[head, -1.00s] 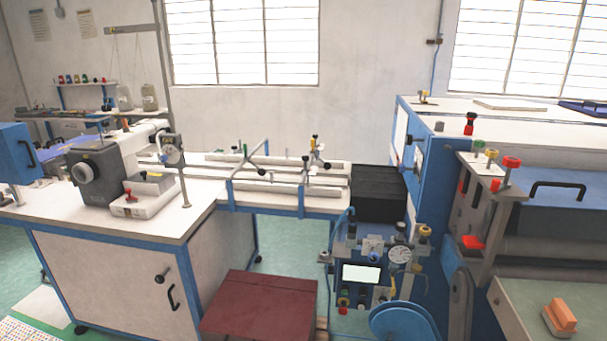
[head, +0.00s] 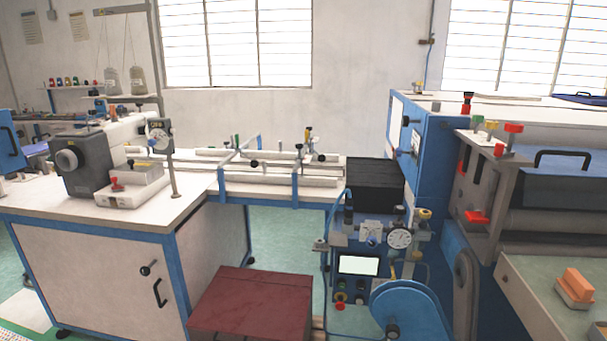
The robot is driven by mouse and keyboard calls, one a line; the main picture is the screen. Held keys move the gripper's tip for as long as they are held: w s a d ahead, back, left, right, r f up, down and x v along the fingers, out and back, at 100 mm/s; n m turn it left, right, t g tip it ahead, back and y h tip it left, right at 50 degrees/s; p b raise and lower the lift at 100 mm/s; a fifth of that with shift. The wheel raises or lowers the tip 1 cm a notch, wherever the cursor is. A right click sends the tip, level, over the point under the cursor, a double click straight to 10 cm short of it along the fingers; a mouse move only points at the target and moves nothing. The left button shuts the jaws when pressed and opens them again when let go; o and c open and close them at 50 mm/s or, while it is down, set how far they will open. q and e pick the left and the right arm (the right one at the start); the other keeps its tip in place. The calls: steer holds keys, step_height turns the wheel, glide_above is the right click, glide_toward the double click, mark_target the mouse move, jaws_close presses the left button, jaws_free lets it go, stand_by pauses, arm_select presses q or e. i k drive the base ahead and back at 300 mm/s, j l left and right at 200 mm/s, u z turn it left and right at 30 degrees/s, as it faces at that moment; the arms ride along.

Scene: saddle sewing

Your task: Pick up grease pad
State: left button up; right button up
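An orange block on a pale base (head: 574,289) sits on the light green-grey top of a machine shelf (head: 530,282) at the lower right of the head view. It looks like the grease pad, but I cannot be sure of that. It stands clear, with nothing touching its sides. Neither of my grippers shows in this view.
A blue roller machine (head: 430,170) with red knobs stands behind the shelf. A control panel with a gauge (head: 400,238) and a blue wheel (head: 410,305) stand left of it. A dark red box (head: 250,305) is on the floor near a white workbench (head: 95,265).

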mark_target(578, 293)
steer(key=i+j+z, duration=0.15)
steer(key=z, duration=1.65)
